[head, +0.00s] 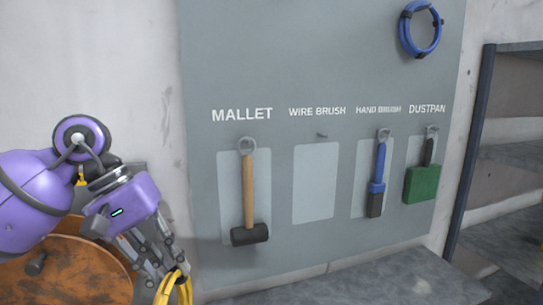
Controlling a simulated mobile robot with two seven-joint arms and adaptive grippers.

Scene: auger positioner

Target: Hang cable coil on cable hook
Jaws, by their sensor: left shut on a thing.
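A yellow cable coil (184,289) shows at the bottom edge of the head view, partly cut off. My left gripper (167,272) is shut on it, in front of the wall at the lower left of the grey tool board (290,75). No hook labelled for cable shows in view. My right gripper is not in view.
A mallet (249,190), a blue hand brush (379,175) and a green dustpan (422,184) hang on the board. The peg (321,135) under WIRE BRUSH is empty. A brown round reel (80,268) stands lower left. A grey worktop (380,280) lies below; shelves (505,155) stand right.

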